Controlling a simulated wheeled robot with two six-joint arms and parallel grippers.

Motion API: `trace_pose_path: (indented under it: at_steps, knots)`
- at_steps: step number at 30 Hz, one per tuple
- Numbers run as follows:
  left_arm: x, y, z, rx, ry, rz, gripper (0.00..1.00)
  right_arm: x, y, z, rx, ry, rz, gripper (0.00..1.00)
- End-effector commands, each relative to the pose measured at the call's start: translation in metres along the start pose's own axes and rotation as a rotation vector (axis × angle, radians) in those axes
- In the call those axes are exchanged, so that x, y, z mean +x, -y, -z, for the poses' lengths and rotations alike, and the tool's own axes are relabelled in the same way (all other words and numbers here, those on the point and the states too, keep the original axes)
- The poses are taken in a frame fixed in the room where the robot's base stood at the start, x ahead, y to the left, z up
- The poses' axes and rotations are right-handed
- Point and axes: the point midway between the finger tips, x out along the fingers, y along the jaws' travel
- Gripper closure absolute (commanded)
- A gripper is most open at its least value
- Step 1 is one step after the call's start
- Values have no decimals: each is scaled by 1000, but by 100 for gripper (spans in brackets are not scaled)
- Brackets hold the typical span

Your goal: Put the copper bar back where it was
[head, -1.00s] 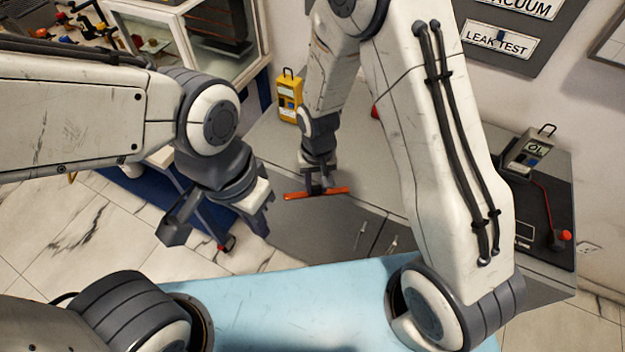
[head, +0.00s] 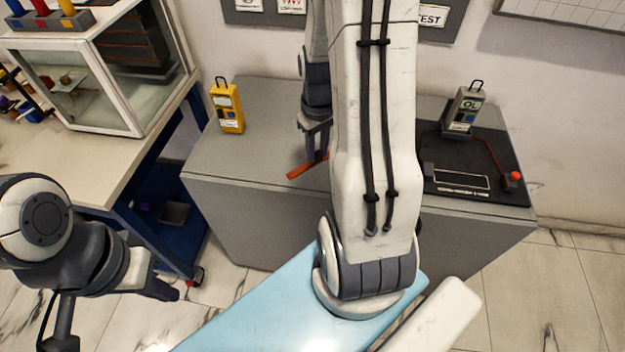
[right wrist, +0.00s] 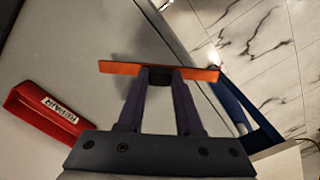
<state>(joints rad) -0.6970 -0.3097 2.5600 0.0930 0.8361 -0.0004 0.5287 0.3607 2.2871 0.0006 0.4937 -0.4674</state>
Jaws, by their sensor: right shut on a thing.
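The copper bar (head: 300,171) is an orange-red strip, held crosswise in my right gripper (head: 315,153) over the grey cabinet top. My right arm hides its right end in the head view. In the right wrist view the bar (right wrist: 118,68) spans both sides of the right gripper (right wrist: 160,78), whose fingers are shut on its middle. I cannot tell whether the bar touches the cabinet top. My left gripper (head: 165,289) is at the lower left, away from the bar, over the floor; its finger gap is not clear.
The grey cabinet (head: 250,150) carries a yellow meter (head: 227,108) at left and a dark mat (head: 500,180) at right. A grey meter (head: 462,112) and a red-tipped lead are on the mat. A labelled red object (right wrist: 42,116) shows in the wrist view. A workbench (head: 80,165) stands left.

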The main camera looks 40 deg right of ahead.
Motion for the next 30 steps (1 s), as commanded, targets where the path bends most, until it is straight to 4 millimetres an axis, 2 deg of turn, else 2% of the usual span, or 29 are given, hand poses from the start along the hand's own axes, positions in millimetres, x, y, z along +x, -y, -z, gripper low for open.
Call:
trace_pose_path:
  at_steps: [1, 4, 7, 11, 14, 24, 30]
  knots:
    - [6, 0, 0, 0, 0, 0, 100, -2, -21, -15, 21, -4, -2, 100]
    - [10, 1, 0, 0, 0, 0, 100, -8, -47, -40, 25, -3, -2, 100]
    - [12, 1, -1, 0, 0, 0, 100, -13, -62, -59, 23, -2, -2, 100]
    - [13, 1, -1, 0, 0, 0, 100, -15, -68, -69, 19, 0, 0, 100]
    - [12, 1, -1, 0, 0, 0, 100, -9, -63, -61, 12, 2, 2, 100]
    - [4, 0, 0, 0, 0, 0, 100, 36, -24, 3, 10, 3, 2, 100]
    - [2, 0, 0, 0, 0, 0, 100, 51, -11, 26, 14, 0, 0, 100]
